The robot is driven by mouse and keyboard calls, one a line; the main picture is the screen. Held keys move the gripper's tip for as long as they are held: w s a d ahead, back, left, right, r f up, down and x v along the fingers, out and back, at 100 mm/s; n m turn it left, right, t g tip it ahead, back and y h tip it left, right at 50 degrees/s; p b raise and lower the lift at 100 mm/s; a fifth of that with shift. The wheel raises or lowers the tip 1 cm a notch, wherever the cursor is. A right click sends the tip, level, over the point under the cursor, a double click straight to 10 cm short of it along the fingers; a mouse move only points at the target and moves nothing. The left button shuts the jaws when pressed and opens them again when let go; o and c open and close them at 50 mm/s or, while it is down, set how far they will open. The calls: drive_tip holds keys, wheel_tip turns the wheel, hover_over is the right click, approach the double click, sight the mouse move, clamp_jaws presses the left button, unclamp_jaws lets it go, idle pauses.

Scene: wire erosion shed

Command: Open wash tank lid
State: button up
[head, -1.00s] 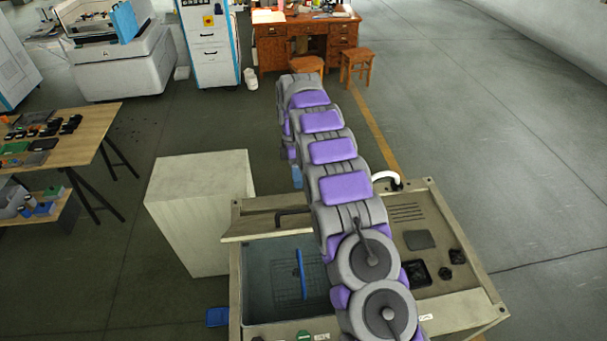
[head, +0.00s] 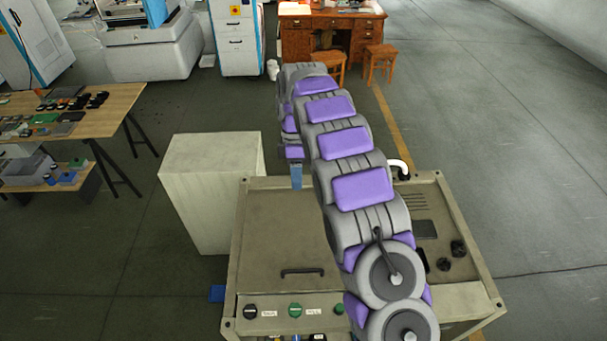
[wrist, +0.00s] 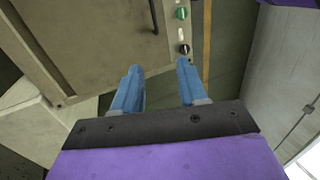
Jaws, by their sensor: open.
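The wash tank (head: 232,275) is a beige cabinet at the lower middle of the head view. Its lid (head: 265,225) lies flat over the basin, which is hidden. A dark bar handle (head: 302,271) sits near the lid's front edge. In the wrist view the lid (wrist: 90,45) and handle (wrist: 153,15) show at the top. My gripper (wrist: 159,67) is open, its two blue fingers apart with nothing between them. The handle is outside the jaws, beyond the fingertips.
A front panel (head: 285,309) carries black and green knobs. A pale block (head: 210,190) stands at the tank's left. A white curved spout (head: 401,168) rises at the back right. A workbench (head: 85,125) with small parts stands at left; open floor lies at right.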

drive_tip(key=s+d+m+t+b, duration=0.1)
drive_tip(key=s+d+m+b, duration=0.5)
drive_tip(key=s, duration=0.5)
drive_tip(key=s+d+m+b, duration=0.5)
drive_tip(key=s+b, duration=0.3)
drive_tip(key=s, duration=0.3)
drive_tip(key=s+f+m+t+b, duration=0.1)
drive_tip(key=s+f+m+b, duration=0.65)
drive_tip(key=s, duration=0.95)
drive_tip(key=n, duration=1.9)
hover_over(308, 266)
wheel_tip(308, 266, down, 11)
drive_tip(key=shift+m, duration=0.25)
drive_tip(key=s+f, duration=0.1)
drive_tip(key=f, duration=0.4)
drive_tip(key=s+f, duration=0.1)
drive_tip(key=f, duration=0.5)
drive_tip(key=s+f+b, duration=0.1)
drive_tip(key=f, duration=0.4)
drive_tip(key=shift+s+a+f, duration=0.1)
drive_tip(key=shift+a+f, duration=0.05)
drive_tip(key=shift+a, duration=0.05)
